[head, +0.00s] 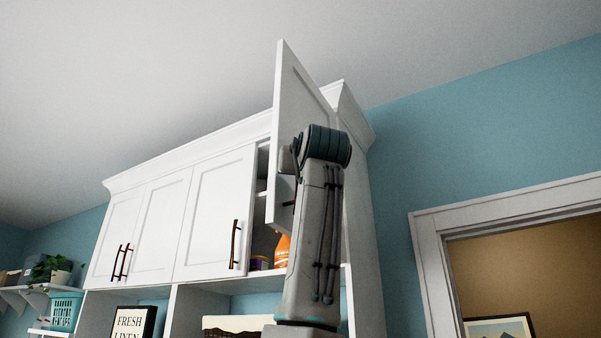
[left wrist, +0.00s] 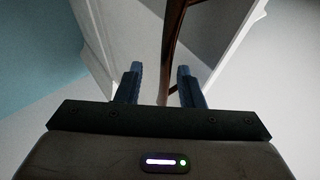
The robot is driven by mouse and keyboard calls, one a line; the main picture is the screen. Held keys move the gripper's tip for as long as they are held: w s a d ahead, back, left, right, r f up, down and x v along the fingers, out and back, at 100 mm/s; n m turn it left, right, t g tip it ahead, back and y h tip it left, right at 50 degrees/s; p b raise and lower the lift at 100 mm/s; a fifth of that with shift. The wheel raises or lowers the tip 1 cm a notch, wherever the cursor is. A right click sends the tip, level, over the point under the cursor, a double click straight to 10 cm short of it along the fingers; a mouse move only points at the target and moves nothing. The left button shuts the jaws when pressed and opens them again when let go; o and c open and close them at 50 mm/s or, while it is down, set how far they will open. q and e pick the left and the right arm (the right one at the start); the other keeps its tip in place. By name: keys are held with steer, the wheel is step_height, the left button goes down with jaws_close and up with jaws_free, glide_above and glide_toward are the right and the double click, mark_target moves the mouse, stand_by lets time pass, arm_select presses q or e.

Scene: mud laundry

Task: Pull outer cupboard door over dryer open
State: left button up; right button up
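The outer cupboard door (head: 300,95) is a white panel at the right end of the upper cabinets, standing swung well out from the cabinet front. Its inside shelves show beside it. My arm rises in front of the door in the head view, and my gripper there is hidden. In the left wrist view my left gripper (left wrist: 159,84) has its two dark blue fingers apart. The brown door handle (left wrist: 173,45) runs between them, with gaps visible on both sides. The white door (left wrist: 228,50) shows behind the handle. My right gripper is not in view.
Closed white cupboard doors (head: 215,215) with dark handles are to the left. An orange bottle (head: 283,250) and a small tin (head: 259,263) stand inside the open cupboard. A white door frame (head: 430,265) is at the right, with bare blue wall between.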

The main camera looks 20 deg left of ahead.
arm_select(q)
steer(key=b+v, duration=0.4)
steer(key=v, duration=0.5)
steer(key=shift+s+d, duration=0.2)
steer(key=shift+s, duration=0.05)
steer(key=shift+w+f, duration=0.1)
steer(key=shift+f, duration=0.1)
